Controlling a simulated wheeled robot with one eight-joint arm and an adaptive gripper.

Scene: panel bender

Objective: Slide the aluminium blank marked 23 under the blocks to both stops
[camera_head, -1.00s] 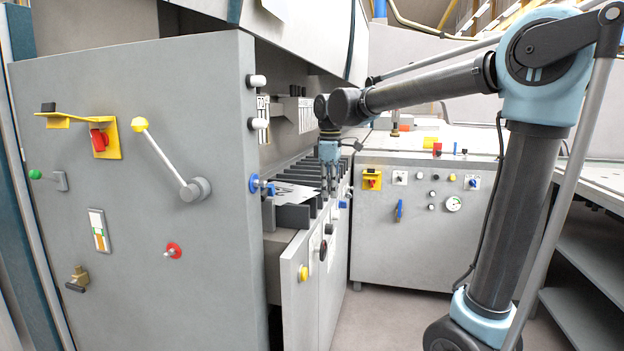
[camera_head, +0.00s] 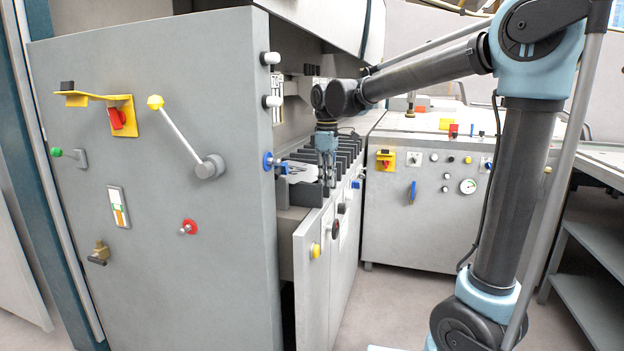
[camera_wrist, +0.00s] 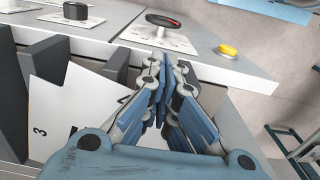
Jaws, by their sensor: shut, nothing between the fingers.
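The aluminium blank (camera_head: 302,172) is a pale flat sheet lying by the row of dark blocks (camera_head: 345,150) on the machine's bed. In the wrist view the blank (camera_wrist: 72,92) shows at left between dark blocks, with a black "3" on it; the rest of its mark and part of its edge are hidden by my gripper. My gripper (camera_head: 326,186) is shut and empty, pointing down at the near, front end of the block row. In the wrist view its blue fingers (camera_wrist: 160,100) are together, beside the blank's right side. I cannot tell whether they touch it. The stops cannot be made out.
The front panel carries a yellow button (camera_wrist: 229,50) and a black handwheel (camera_wrist: 163,21). The machine's large grey side cabinet (camera_head: 150,240) with levers stands at left. Another grey control cabinet (camera_head: 430,230) stands behind. The floor between is clear.

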